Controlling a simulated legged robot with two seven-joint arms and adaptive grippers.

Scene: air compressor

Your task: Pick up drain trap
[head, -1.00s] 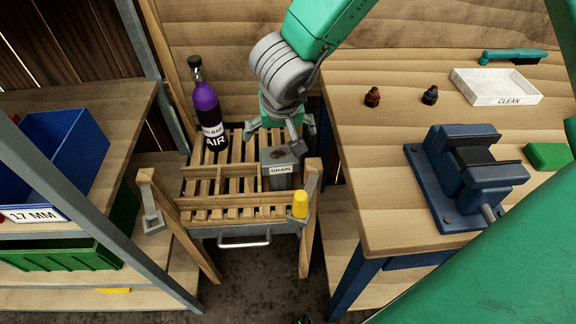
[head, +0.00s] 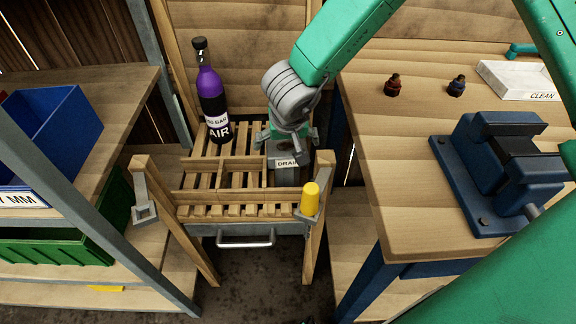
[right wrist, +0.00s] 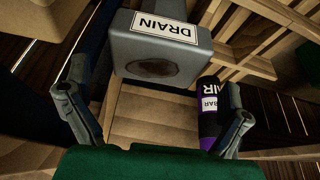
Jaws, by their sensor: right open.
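The drain trap (head: 287,163) is a grey box with a white DRAIN label, on the right of the slatted wooden rack. My right gripper (head: 289,146) is just over it, pointing down, and partly hides its top. In the right wrist view the drain trap (right wrist: 160,55) shows upside down, with a dark round opening. There the open fingers of my right gripper (right wrist: 153,80) stand apart to its left and right. Nothing is held between them. My left gripper does not show.
A purple AIR bottle (head: 212,100) stands on the rack left of the drain trap. A yellow cap (head: 310,198) sits at the rack's front right corner. The workbench (head: 400,170) with a blue vise (head: 500,175) is close on the right. Shelves with bins (head: 50,135) are left.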

